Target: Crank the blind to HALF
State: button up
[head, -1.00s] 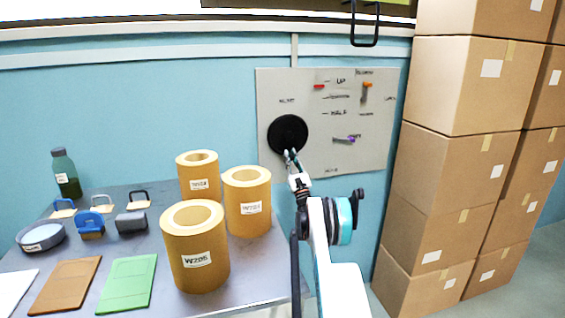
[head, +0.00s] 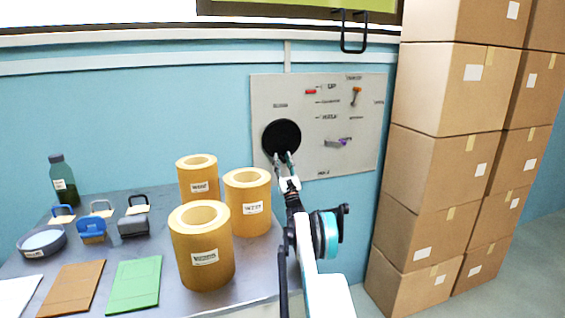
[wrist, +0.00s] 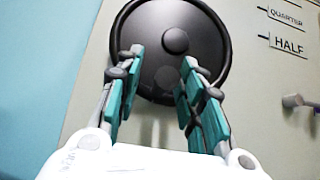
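A round black crank disc (head: 282,138) is mounted on a pale wall panel (head: 264,95). In the wrist view the disc (wrist: 200,30) has a raised hub at its centre, and a faint round shape shows lower down between my fingers. My gripper (head: 283,158) is at the disc's lower edge in the head view. In the wrist view my gripper (wrist: 160,85) is open, its teal-padded fingers apart in front of the disc; contact cannot be told. A red marker (head: 311,91) sits beside the UP label. The HALF label (wrist: 288,45) is clear in the wrist view.
Stacked cartons (head: 435,165) stand to the right. A table (head: 160,205) with yellow rolls (head: 203,245) is at left. A green blind (head: 300,8) shows at the top.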

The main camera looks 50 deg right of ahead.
jog(key=shift+s, duration=0.1)
jog(key=v, duration=1.2)
